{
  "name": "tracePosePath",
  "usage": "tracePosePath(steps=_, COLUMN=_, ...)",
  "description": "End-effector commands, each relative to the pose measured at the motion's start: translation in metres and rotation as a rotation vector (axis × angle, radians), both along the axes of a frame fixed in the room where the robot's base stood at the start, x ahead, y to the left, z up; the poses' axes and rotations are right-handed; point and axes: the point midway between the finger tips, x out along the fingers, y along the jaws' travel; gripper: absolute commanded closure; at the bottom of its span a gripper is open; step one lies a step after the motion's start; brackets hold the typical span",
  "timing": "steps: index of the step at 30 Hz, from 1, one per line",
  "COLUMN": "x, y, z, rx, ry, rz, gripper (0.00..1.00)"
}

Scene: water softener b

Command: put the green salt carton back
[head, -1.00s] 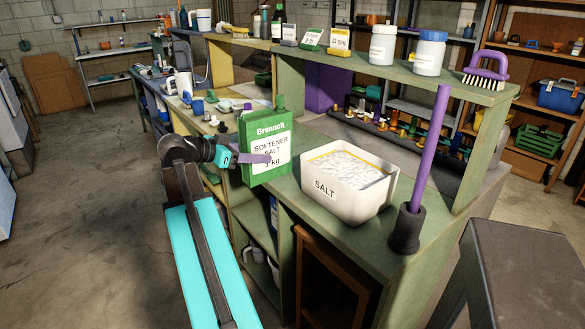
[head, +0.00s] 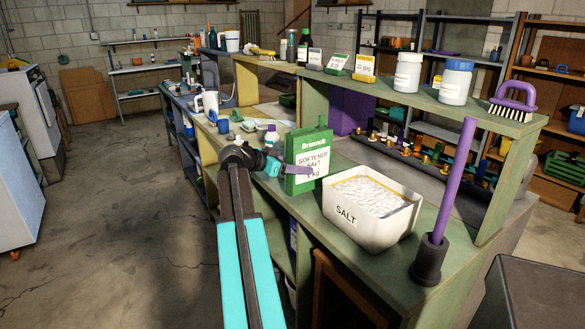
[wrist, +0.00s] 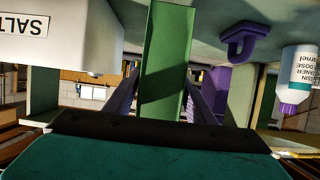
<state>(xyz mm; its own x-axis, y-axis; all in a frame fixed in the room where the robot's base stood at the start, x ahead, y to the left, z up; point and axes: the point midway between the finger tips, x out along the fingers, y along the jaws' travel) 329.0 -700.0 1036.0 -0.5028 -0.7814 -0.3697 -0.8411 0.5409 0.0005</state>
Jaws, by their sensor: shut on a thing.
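The green salt carton (head: 307,150), labelled "Softener Salt 1 kg", is upright at the front edge of the green bench, left of the white salt tub (head: 368,212). My gripper (head: 306,171) is shut on it, with purple fingers across its front and sides. In the wrist view the carton (wrist: 166,60) stands between both fingers, and the picture is upside down. I cannot tell whether its base touches the bench. The tub also shows in the wrist view (wrist: 75,40), full of white salt in the head view.
A purple stick stands in a dark holder (head: 430,258) right of the tub. A white bottle with a purple cap (head: 271,137) is left of the carton. The raised shelf holds jars (head: 408,72), small cards and a purple brush (head: 514,98). Open floor lies to the left.

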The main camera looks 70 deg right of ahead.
Motion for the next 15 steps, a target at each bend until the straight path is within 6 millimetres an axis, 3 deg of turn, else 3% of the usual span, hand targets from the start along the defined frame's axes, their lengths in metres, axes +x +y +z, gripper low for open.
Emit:
tracePosePath(steps=7, x=-0.005, y=-0.035, z=0.001, rx=-0.006, ry=0.002, rz=0.001, gripper=0.89)
tracePosePath(steps=15, x=-0.008, y=-0.048, z=-0.001, rx=-0.006, ry=0.002, rz=0.001, gripper=0.89)
